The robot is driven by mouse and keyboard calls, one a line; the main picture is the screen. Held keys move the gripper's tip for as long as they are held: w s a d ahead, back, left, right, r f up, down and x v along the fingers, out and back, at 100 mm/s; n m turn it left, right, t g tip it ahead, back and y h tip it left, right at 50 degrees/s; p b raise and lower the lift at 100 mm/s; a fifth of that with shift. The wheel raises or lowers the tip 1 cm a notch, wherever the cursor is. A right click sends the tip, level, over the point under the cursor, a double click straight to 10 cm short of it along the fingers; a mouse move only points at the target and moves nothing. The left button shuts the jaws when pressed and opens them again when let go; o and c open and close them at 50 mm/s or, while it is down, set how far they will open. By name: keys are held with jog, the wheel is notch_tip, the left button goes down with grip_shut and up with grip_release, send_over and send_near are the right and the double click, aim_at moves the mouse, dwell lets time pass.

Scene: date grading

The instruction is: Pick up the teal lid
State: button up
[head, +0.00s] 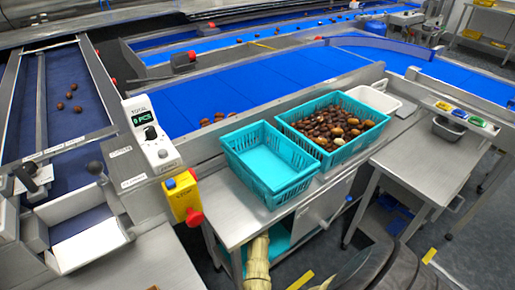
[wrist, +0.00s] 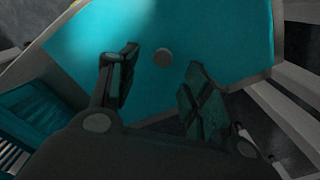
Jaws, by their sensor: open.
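The height of the fingertips above the panel is hard to judge. In the head view a flat teal surface (head: 281,241) shows on the shelf under the steel table, partly hidden; I cannot tell if it is the same lid. My gripper does not show clearly in the head view.
An empty teal crate (head: 250,143) and a teal crate of dates (head: 347,103) stand on the steel table (head: 233,218). A white tub (head: 376,97) is behind. Table legs and grey bars frame the low space. A slotted teal container (wrist: 25,125) is at left in the wrist view.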

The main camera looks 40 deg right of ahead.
jog(key=shift+a+f+p, duration=0.2)
jog(key=shift+f+p, duration=0.1)
jog(key=shift+f, duration=2.6)
grip_shut()
